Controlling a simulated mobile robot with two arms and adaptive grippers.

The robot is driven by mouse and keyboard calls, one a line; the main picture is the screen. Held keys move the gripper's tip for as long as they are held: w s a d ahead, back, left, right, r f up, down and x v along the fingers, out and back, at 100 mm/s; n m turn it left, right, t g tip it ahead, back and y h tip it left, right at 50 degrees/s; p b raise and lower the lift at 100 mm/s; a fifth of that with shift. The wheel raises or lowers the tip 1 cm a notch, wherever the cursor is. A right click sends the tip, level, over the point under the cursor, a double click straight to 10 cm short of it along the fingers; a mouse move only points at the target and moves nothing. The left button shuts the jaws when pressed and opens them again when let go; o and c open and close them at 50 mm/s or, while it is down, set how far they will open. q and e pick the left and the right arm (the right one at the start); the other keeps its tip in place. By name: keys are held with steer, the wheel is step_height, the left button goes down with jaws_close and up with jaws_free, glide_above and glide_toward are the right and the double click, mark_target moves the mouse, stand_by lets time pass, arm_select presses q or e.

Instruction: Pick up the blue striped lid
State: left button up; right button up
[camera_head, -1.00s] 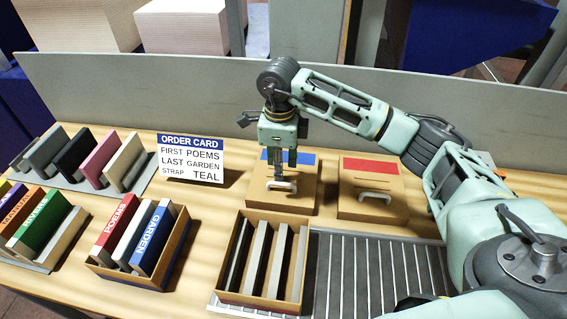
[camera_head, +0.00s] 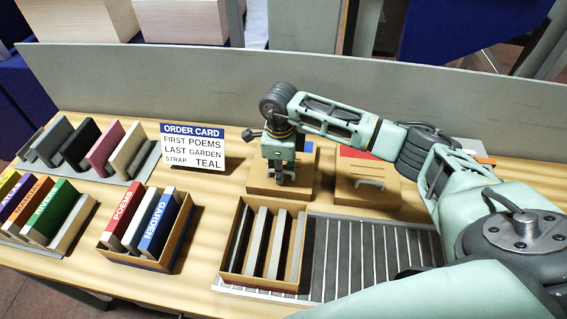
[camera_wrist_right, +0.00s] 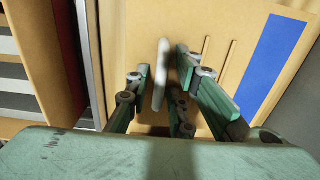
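The blue striped lid (camera_head: 303,187) is tan with a blue band and lies at the back middle of the table, left of the red striped lid (camera_head: 392,188). My right gripper (camera_head: 280,179) points down over the blue striped lid and hides much of its band and handle. In the right wrist view, the lid's blue band (camera_wrist_right: 271,62) is at the right. Its pale handle (camera_wrist_right: 160,82) stands between the two fingers of the right gripper (camera_wrist_right: 164,73), which are apart, with a visible gap on each side. My left gripper is out of view.
An open box with several upright slats (camera_head: 238,279) stands in front on a roller conveyor (camera_head: 350,265). A box with books (camera_head: 150,260), an order card (camera_head: 193,148) and book racks are at the left. A grey panel (camera_head: 150,85) runs behind.

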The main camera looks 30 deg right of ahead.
jaws_close()
steer(key=shift+r, duration=0.1)
